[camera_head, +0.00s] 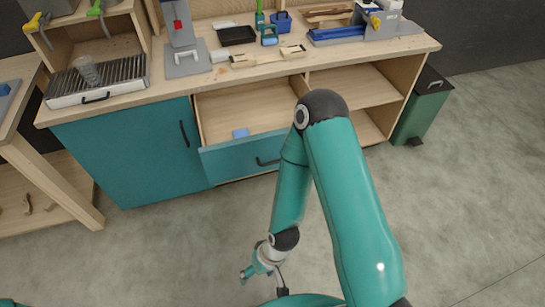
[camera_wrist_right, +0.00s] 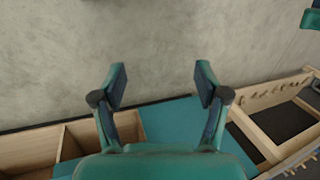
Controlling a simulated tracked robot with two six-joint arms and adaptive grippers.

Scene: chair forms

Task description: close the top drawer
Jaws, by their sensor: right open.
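The top drawer (camera_head: 230,115) of the workbench stands pulled out, its teal front (camera_head: 236,158) away from the cabinet and its pale wooden inside showing. A dark handle (camera_head: 267,162) is on the front. Part of the drawer's right side is hidden behind my right arm. A small blue item (camera_head: 240,132) lies inside. My right gripper (camera_head: 250,272) hangs in front of the drawer, clear of it, low in the head view. In the wrist view its two fingers (camera_wrist_right: 160,75) are spread with nothing between them. My left gripper does not show clearly.
A teal cabinet door (camera_head: 130,155) is left of the drawer. Open shelves (camera_head: 355,85) are to the right, with a green bin (camera_head: 423,105) beyond. The benchtop (camera_head: 215,80) carries tools and trays. A wooden table (camera_head: 50,180) stands at left. The grey floor (camera_head: 470,190) in front is clear.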

